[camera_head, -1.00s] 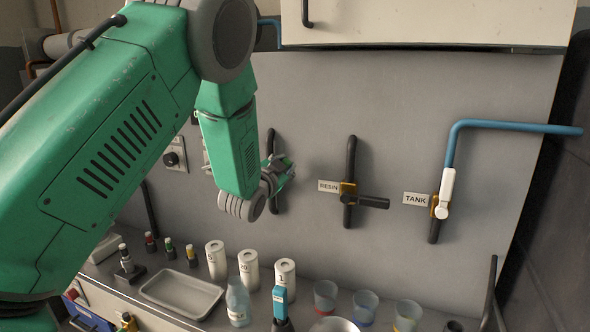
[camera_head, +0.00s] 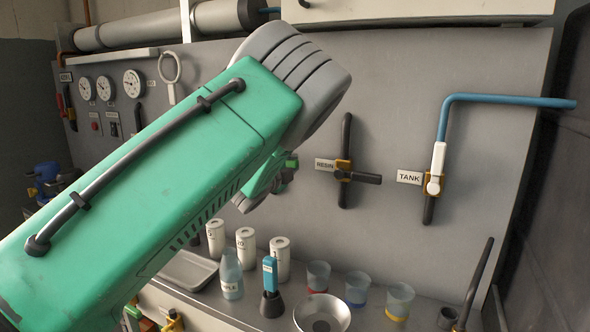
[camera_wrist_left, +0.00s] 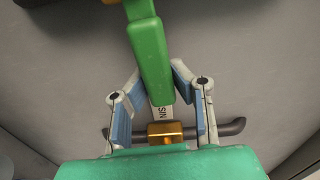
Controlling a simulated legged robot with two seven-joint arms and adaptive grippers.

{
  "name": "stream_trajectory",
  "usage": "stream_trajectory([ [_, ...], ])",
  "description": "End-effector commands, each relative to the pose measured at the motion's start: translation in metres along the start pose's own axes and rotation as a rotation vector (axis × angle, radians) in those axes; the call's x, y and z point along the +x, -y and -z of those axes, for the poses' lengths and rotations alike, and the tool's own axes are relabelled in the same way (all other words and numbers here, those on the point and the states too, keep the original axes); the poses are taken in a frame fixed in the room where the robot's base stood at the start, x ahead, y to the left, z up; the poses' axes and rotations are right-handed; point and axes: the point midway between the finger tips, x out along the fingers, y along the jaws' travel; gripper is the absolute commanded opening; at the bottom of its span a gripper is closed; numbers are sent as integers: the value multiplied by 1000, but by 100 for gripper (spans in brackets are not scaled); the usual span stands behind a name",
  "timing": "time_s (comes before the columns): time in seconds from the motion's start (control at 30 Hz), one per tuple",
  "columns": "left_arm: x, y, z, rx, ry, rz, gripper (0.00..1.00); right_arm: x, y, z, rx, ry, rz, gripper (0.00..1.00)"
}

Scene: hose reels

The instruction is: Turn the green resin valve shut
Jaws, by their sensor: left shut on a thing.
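In the left wrist view a green valve handle (camera_wrist_left: 152,62) lies between the fingers of my left gripper (camera_wrist_left: 157,85), which is shut on it. A white tag ending in "SIN" is partly covered by the handle. In the head view my green left arm hides this valve; only a bit of the left gripper (camera_head: 287,168) shows past it. My right gripper is not in view.
Right of my arm is another valve tagged RESIN (camera_head: 343,172) with a black handle pointing right. A white-handled TANK valve (camera_head: 436,170) is further right. White canisters (camera_head: 246,248), a bottle (camera_head: 231,276) and several cups (camera_head: 357,288) stand on the bench below.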

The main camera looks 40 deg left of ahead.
Motion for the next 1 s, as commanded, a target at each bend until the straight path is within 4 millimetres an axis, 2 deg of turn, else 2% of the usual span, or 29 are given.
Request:
stream_trajectory([
  [0.03,-2,-15,-3,17,8,-21,0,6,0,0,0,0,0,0],
  [0.1,-2,-16,-3,45,9,-21,0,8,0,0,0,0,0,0],
  [0.77,-2,-20,-2,104,6,-25,0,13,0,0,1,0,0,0],
  [0.8,-2,-20,-2,104,6,-25,20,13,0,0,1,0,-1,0],
  [0.87,-2,-20,-1,104,6,-24,41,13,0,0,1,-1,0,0],
  [1.0,-1,-17,-2,104,6,-17,41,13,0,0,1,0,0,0],
])
